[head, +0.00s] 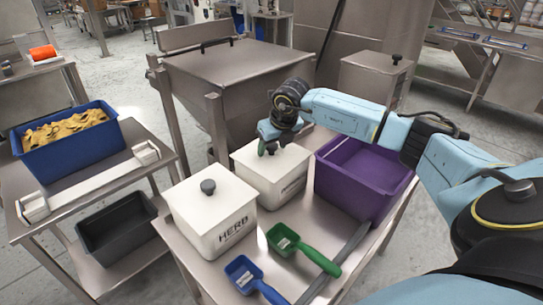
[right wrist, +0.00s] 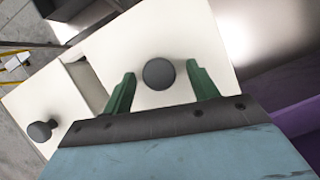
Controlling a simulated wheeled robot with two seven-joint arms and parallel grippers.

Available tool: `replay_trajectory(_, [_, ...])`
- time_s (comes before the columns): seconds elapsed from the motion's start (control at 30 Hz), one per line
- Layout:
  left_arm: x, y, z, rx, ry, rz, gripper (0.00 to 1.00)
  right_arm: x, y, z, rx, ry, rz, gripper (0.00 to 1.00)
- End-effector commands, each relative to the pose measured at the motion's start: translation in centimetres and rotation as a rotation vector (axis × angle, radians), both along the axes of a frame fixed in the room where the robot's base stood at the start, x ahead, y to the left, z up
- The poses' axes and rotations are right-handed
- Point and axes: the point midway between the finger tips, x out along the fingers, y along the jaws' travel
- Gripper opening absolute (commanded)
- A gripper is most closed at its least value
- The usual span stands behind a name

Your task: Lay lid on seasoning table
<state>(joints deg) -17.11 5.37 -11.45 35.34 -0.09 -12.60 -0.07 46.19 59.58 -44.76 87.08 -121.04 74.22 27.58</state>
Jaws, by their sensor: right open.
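Two white boxes with white lids stand side by side on the metal seasoning table (head: 188,257). The near box (head: 226,236) reads HERB, and its lid (head: 190,205) has a dark round knob. The far box (head: 285,190) has its lid (head: 250,160) partly hidden by my right gripper (head: 271,148). In the right wrist view the far lid's dark knob (right wrist: 158,74) sits between the two green fingers of the gripper (right wrist: 161,84). The fingers are apart, with a gap on each side of the knob. My left gripper is not in view.
A purple bin (head: 345,195) stands right of the far box. A green scoop (head: 300,247) and a blue scoop (head: 245,275) lie in front. A blue bin (head: 70,155) of yellow pieces stands on the left table. A metal hopper (head: 235,62) is behind.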

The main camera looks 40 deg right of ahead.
Motion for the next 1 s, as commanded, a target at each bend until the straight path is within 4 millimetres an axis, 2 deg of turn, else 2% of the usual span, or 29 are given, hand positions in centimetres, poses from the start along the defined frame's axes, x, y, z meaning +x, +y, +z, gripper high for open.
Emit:
replay_trajectory(0.27, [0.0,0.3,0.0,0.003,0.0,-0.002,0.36,0.2,0.0,-0.5,0.0,-0.001,0.0,0.59])
replay_trajectory(0.7, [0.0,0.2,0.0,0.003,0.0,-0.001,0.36,0.2,-0.1,-0.4,0.0,-0.002,0.0,0.06])
replay_trajectory(0.87, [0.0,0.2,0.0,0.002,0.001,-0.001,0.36,0.2,-0.1,-0.4,0.0,-0.002,0.0,0.05])
replay_trajectory(1.0, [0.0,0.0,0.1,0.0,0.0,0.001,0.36,0.3,-0.1,0.8,-0.001,-0.005,0.0,0.05])
